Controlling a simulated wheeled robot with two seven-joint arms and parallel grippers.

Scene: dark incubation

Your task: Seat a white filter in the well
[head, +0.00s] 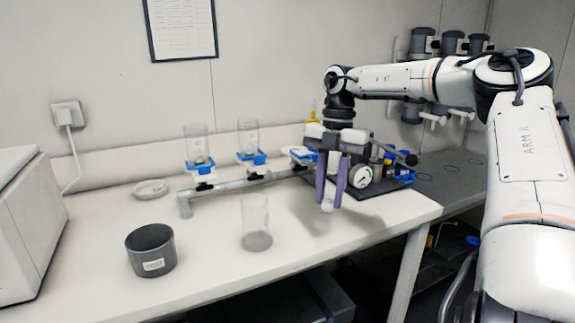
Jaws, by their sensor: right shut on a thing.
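My right gripper (330,200) has purple fingers pointing down over the front right part of the white bench. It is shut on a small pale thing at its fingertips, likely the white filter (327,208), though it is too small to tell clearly. Behind it a grey manifold (235,184) carries three blue-trimmed stations. The left station (200,167) and the middle station (250,158) each bear a clear cylinder. The right station (297,152) has no cylinder and shows a pale top, partly behind my gripper; its well is not clearly visible. My left gripper is out of view.
A clear cylinder (255,215) stands loose on the bench (205,245). A grey labelled pot (151,252) stands at the front left, and a shallow clear dish (151,188) lies behind it. A dark board with a round gauge (363,177) sits behind my right gripper.

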